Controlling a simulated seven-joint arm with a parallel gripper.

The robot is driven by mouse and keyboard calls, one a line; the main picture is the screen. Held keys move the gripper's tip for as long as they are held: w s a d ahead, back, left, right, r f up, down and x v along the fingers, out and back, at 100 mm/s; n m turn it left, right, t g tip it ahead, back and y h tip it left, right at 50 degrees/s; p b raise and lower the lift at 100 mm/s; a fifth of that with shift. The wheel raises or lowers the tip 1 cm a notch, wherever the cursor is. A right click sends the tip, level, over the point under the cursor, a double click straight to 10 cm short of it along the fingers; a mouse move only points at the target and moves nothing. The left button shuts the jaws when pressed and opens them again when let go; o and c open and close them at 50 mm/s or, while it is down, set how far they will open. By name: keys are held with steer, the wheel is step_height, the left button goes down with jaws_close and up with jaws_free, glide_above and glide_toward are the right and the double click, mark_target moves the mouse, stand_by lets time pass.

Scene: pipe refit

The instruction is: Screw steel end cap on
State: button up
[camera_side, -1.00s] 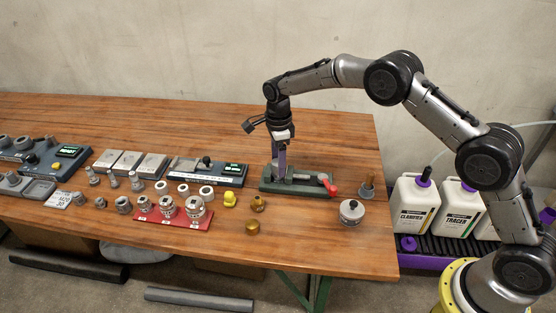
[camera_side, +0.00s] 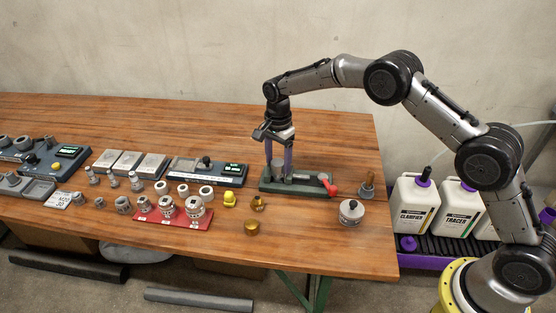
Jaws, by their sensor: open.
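My gripper (camera_side: 279,173) points down over the green vise (camera_side: 312,190) with the red handle, right of the table's middle. Its two purple fingers stand apart with a gap between them, and their tips are low at the left part of the vise. Grey metal shows at the vise jaws around the fingertips, but it is too small to tell whether it is a pipe or a cap. Several steel fittings, such as a grey one (camera_side: 123,205), stand on the table to the left. I cannot tell which piece is the steel end cap.
Brass fittings (camera_side: 252,227) and a yellow piece (camera_side: 230,199) lie left of the vise. A red rack (camera_side: 181,219) with steel fittings is farther left. A round steel container (camera_side: 351,212) and a brown-handled tool (camera_side: 367,186) stand right. The table front (camera_side: 310,245) is clear.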

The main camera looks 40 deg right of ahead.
steer(key=n, duration=0.6)
stand_by(0.3)
steer(key=n, duration=0.6)
stand_by(0.4)
steer(key=n, duration=0.6)
steer(key=shift+w, duration=0.1)
steer(key=n, duration=0.6)
stand_by(0.4)
